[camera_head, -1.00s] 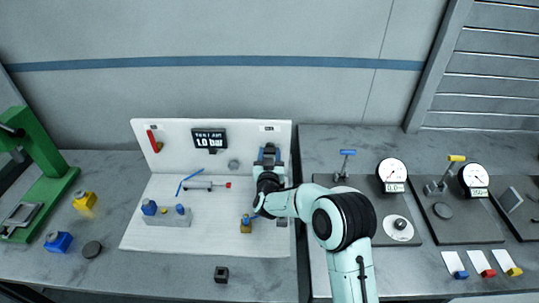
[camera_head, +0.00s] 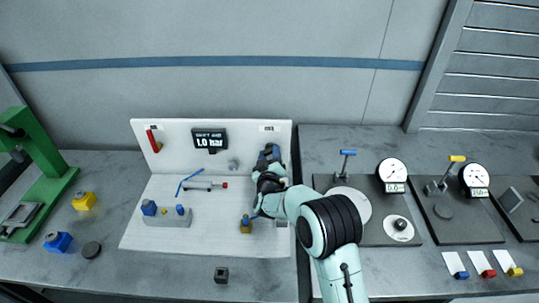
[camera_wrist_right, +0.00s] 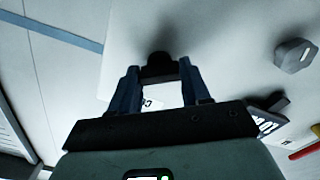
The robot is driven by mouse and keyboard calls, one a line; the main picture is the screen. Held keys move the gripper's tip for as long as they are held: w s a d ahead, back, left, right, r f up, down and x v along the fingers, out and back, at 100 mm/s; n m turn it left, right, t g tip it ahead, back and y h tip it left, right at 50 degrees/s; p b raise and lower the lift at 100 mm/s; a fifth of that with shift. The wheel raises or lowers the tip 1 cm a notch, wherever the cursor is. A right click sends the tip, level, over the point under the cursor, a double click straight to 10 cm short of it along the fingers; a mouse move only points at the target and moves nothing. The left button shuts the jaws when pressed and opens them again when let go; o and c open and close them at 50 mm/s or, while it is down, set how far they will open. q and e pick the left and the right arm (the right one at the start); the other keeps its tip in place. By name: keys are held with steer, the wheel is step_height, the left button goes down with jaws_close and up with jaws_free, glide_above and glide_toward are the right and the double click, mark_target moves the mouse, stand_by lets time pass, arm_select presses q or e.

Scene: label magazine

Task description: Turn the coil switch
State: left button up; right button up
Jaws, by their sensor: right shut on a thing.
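My right gripper (camera_head: 269,153) is at the right end of the upright white panel (camera_head: 222,135), just below a small label (camera_head: 269,128). In the right wrist view, its two dark fingers (camera_wrist_right: 160,72) are shut on a small black knob, the coil switch (camera_wrist_right: 158,57). A white label (camera_wrist_right: 150,103) starting with "C" shows between the fingers. In the head view the gripper hides the switch, and the gripper looks tilted. My left gripper is not in view.
Gauge stations (camera_head: 391,172) stand at the right.

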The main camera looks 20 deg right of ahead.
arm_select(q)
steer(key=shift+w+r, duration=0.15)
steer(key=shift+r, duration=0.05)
arm_select(e)
steer(key=shift+r+n, duration=0.1)
steer(key=shift+n, duration=0.9)
steer(key=o, duration=1.1)
steer(key=shift+c, duration=0.2)
step_height(320, 180, up, 11)
steer(key=shift+f+p, duration=0.2)
steer(key=shift+p, duration=0.35)
arm_select(q)
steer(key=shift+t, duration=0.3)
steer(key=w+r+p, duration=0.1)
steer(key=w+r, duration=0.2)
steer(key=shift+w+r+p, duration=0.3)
steer(key=shift+p, duration=0.1)
arm_select(e)
step_height(320, 180, up, 9)
steer(key=shift+r, duration=0.2)
